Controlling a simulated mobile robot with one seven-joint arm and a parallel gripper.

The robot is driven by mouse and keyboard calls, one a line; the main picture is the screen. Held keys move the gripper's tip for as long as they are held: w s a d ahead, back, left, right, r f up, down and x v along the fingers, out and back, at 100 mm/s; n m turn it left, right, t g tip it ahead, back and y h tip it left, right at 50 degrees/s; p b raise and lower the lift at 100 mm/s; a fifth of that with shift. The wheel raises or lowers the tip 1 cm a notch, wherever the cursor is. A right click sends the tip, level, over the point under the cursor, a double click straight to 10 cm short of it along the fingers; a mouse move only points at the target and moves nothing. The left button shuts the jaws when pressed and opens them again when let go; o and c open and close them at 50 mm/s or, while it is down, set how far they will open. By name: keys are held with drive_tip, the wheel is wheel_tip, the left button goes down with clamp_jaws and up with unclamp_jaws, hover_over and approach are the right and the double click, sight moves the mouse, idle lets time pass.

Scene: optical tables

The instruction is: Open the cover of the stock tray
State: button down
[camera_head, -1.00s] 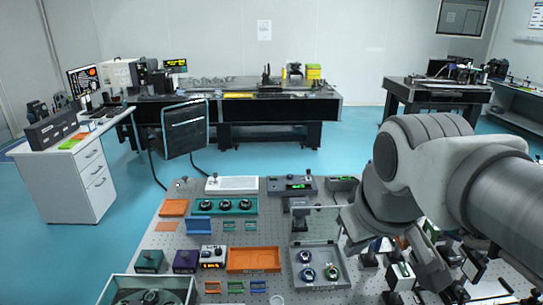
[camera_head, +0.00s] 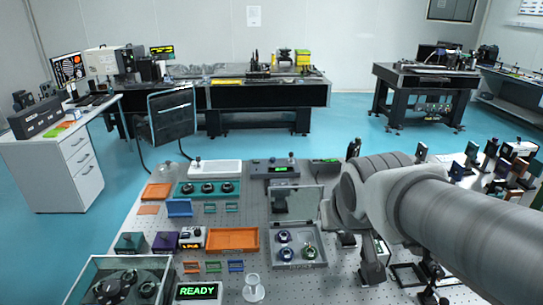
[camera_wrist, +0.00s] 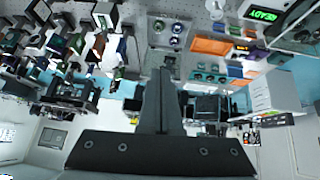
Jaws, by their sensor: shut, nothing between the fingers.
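The stock tray (camera_head: 318,266) is a shallow grey tray on the perforated table in the head view, with three round mounted optics in it. Its clear cover (camera_head: 296,202) stands about upright along the tray's far edge, so the tray is open on top. In the wrist view the tray (camera_wrist: 168,42) is upside down near the top, with optics showing. My gripper (camera_wrist: 160,72) is shut and empty, its fingers pointing toward the tray's cover side. Whether they touch the cover I cannot tell. In the head view my wrist hides most of the gripper, right of the cover.
An orange tray (camera_head: 232,239) lies left of the stock tray. A glass-sided box (camera_head: 170,270) and a READY display (camera_head: 198,291) are at the front left. A white stand (camera_head: 253,289) is near the front. Several optic mounts crowd the right side.

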drive_tip(key=w+f+t+b, duration=0.1)
drive_tip(key=w+f+b, duration=0.1)
drive_tip(key=w+f, duration=0.6)
drive_tip(key=m+t+b, duration=0.9)
drive_tip(key=m+t, duration=0.3)
drive_tip(key=m, duration=0.6)
approach(297, 190)
drive_tip(key=shift+y, duration=0.4)
drive_tip(key=w+p, duration=0.1)
drive_tip(key=w, duration=0.2)
drive_tip(key=w+r, duration=0.1)
drive_tip(key=w, duration=0.2)
drive_tip(key=shift+w+d+r+p, duration=0.1)
drive_tip(key=shift+w+r+p, duration=0.1)
drive_tip(key=shift+w+p, duration=0.2)
